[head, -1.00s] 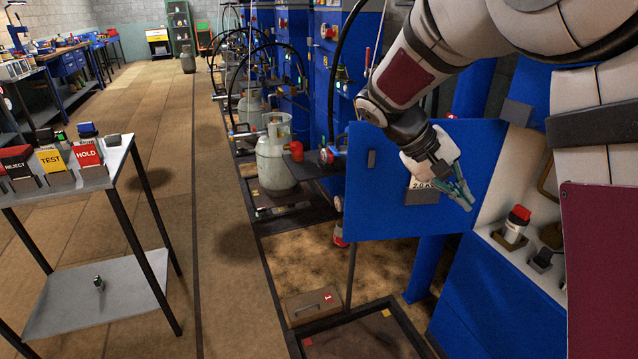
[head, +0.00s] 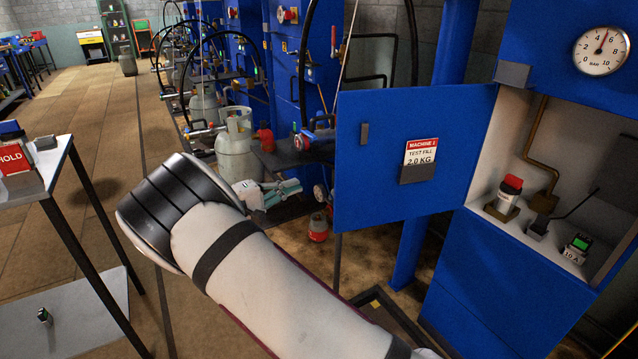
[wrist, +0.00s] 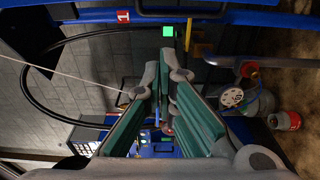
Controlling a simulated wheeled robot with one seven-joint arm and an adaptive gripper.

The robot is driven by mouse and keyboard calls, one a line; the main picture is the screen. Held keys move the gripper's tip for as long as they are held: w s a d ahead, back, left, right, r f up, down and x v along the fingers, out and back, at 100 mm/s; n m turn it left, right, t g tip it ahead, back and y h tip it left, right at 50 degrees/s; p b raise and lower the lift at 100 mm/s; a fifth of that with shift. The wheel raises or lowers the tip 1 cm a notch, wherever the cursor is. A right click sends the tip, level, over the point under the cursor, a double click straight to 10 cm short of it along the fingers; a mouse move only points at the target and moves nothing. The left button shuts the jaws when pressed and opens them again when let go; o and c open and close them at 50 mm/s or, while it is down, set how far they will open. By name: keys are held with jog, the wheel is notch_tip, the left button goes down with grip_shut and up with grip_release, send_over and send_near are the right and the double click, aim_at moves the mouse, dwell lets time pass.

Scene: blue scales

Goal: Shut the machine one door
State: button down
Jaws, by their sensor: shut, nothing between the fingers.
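The machine one door (head: 385,140) is a blue panel standing wide open in the head view. It carries a "MACHINE 1 TEST FILL 2.0 KG" card (head: 421,152) in a grey holder. The open cabinet (head: 550,120) is to its right, with its pale interior exposed. My gripper (head: 292,190) is shut and empty, to the left of the door's free edge and apart from it in the picture. In the wrist view my gripper's green-padded fingers (wrist: 165,95) are together at their tips. The door cannot be made out for sure in the wrist view.
A gas cylinder (head: 237,148) stands behind my gripper. A metal table (head: 40,175) is at the left. The aisle floor between is clear.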

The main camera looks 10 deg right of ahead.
jog(key=b+x, duration=0.1)
jog(key=x, duration=0.9)
jog(key=s, duration=0.3)
jog(key=shift+s+b, duration=0.35)
jog(key=shift+s, duration=0.05)
jog(key=shift+s, duration=0.1)
